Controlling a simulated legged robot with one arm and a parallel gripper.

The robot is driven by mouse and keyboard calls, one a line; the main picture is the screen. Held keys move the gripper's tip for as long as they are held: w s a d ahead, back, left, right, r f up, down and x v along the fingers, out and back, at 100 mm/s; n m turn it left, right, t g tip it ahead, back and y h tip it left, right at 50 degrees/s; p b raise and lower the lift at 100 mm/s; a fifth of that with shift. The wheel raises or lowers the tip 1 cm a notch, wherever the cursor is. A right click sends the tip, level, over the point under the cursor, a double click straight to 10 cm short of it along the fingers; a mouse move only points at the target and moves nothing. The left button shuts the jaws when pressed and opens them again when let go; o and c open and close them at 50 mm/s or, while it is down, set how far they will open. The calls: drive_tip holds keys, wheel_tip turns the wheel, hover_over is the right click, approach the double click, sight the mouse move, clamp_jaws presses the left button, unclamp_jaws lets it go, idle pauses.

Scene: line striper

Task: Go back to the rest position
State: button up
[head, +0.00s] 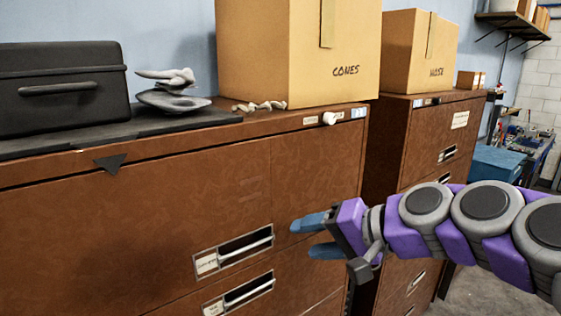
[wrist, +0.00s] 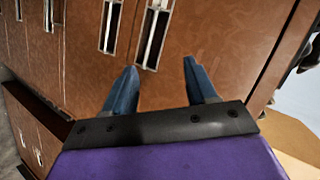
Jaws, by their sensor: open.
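My gripper (head: 311,237) reaches in from the right in the head view, in front of the brown filing cabinet (head: 150,220). Its two blue fingers are apart with nothing between them. In the wrist view my gripper (wrist: 158,85) also shows open and empty, with the cabinet front (wrist: 215,30) behind the fingers. The fingers appear close to the drawer front, but I cannot tell whether they touch it. The nearest drawer handle (head: 247,246) is left of the fingers in the head view.
A black case (head: 62,85), a cardboard box marked CONES (head: 290,60) and small grey items (head: 172,90) sit on the cabinet. A second cabinet (head: 430,130) bears another box (head: 415,50). Grey floor (head: 465,290) shows at lower right.

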drive_tip(key=s+a+f+n+g+h+b, duration=0.1)
drive_tip(key=s+f+n+g+h+b, duration=0.15)
drive_tip(key=s+f, duration=0.6)
drive_tip(key=s+a+f+n+g+h+b, duration=0.1)
drive_tip(key=s+f+g+h+b, duration=0.3)
drive_tip(key=f, duration=0.8)
drive_tip(key=s+d+f+g+h+b, duration=0.1)
drive_tip(key=s+d+f+h, duration=0.1)
drive_tip(key=s+d+f, duration=0.2)
drive_tip(key=s+d+f+g+h+b, duration=0.1)
drive_tip(key=s+d+f, duration=0.4)
drive_tip(key=s+f, duration=0.5)
drive_tip(key=shift+s+d+h+b, duration=0.25)
drive_tip(key=shift+s+h+b, duration=0.15)
drive_tip(key=shift+b, duration=0.2)
